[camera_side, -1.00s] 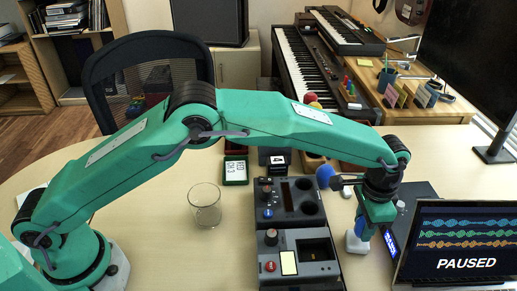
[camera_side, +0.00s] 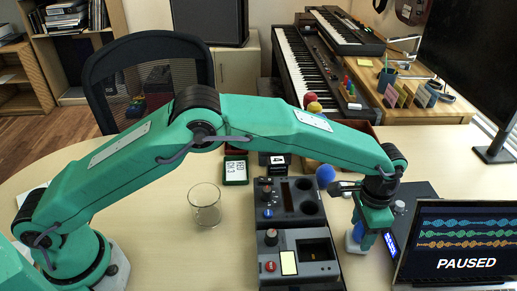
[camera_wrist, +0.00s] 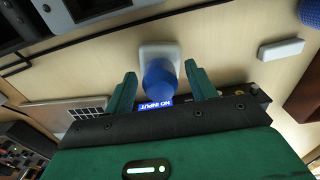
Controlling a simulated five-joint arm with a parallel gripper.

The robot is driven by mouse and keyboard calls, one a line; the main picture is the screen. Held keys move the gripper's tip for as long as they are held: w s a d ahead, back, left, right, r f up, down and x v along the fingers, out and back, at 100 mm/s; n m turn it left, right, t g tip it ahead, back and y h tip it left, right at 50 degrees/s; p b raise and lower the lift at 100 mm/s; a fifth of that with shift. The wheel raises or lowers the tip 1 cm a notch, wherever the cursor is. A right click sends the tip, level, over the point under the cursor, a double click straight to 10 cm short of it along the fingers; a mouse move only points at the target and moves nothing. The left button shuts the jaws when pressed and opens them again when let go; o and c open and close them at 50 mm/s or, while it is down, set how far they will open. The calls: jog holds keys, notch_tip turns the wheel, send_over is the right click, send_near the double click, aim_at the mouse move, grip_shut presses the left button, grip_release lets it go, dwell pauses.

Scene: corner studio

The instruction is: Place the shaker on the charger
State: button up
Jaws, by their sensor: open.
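A smooth blue rounded piece, which looks like the shaker (camera_wrist: 160,76), shows between my fingers in the wrist view. It appears to stand on a white square block with rounded corners, which looks like the charger (camera_wrist: 150,49). The exact contact between them is hidden. In the side view the white block (camera_side: 352,244) shows low beside my fingers, and the blue piece is partly covered. My gripper (camera_wrist: 161,90) is open, with one finger on each side of the blue piece. Narrow gaps show on both sides, and nothing is held.
Grey sound modules (camera_side: 290,202) stand just left of my gripper. An open laptop (camera_side: 458,240) reading PAUSED is at the right. A glass (camera_side: 205,206) stands on the table's open left part. A small white bar (camera_wrist: 281,49) lies nearby.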

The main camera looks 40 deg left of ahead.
notch_tip(320, 180, up, 12)
jog(key=shift+r, duration=0.15)
dwell(0.7)
jog(key=shift+a, duration=0.1)
dwell(0.4)
jog(key=s+a+r+n+t+h, duration=0.1)
jog(key=s+a+r+n, duration=0.15)
jog(key=a+r, duration=0.65)
jog(key=s+a+r+n+t, duration=0.1)
jog(key=s+a+r+n, duration=0.3)
jog(key=a, duration=0.9)
jog(key=s+a+f+n+t+y, duration=0.1)
jog(key=s+a+f+n+t, duration=0.1)
jog(key=s+a, duration=1.4)
jog(key=s+f+t, duration=0.1)
jog(key=s+f, duration=0.1)
jog(key=s, duration=0.1)
jog(key=shift+t, duration=0.3)
